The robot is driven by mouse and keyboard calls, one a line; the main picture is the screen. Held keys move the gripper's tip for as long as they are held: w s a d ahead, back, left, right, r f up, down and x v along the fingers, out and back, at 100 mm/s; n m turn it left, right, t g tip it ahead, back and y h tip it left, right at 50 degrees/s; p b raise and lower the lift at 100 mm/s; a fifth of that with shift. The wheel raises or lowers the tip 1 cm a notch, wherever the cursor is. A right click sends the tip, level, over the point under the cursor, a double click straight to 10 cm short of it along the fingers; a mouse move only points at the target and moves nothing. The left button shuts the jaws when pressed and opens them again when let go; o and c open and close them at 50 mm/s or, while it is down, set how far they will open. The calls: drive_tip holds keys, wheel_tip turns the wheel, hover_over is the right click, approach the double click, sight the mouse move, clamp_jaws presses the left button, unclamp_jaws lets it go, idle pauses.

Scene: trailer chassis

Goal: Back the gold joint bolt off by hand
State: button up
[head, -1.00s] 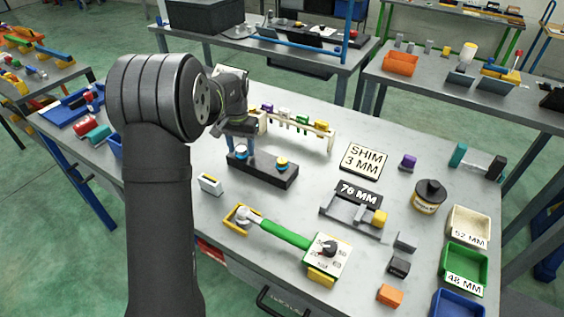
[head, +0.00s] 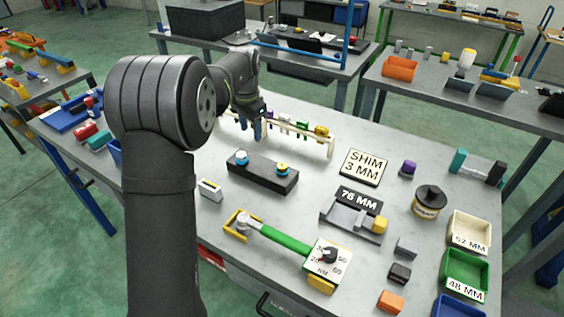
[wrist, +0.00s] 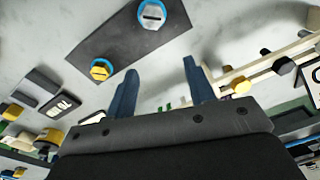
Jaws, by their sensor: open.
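The gold joint bolt (head: 282,168) stands in the right end of a dark block (head: 262,176), with a blue ring around its gold head. A silver bolt (head: 240,157) with a blue ring stands in the left end. My gripper (head: 262,137) is open and empty, behind the block and in front of the rack, apart from both bolts. The wrist view shows the slotted gold bolt (wrist: 101,69) and slotted silver bolt (wrist: 152,13) beyond the blue fingers (wrist: 161,68). No finger touches either bolt.
A rack with several coloured pieces (head: 303,131) stands close behind my gripper. A green-handled torque wrench (head: 285,239) lies in front of the block. A small white and grey block (head: 210,190) stands left.

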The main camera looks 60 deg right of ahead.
sight(282, 166)
drive_tip(key=s+a+r+m+y, duration=0.1)
drive_tip(key=s+r+m, duration=0.9)
drive_tip(key=s+m, duration=0.15)
drive_tip(key=shift+m, duration=0.25)
wheel_tip(282, 166, down, 18)
drive_tip(key=shift+w+r, duration=0.1)
drive_tip(key=shift+r, duration=0.15)
drive_tip(key=c, duration=1)
drive_tip(key=shift+n, duration=0.4)
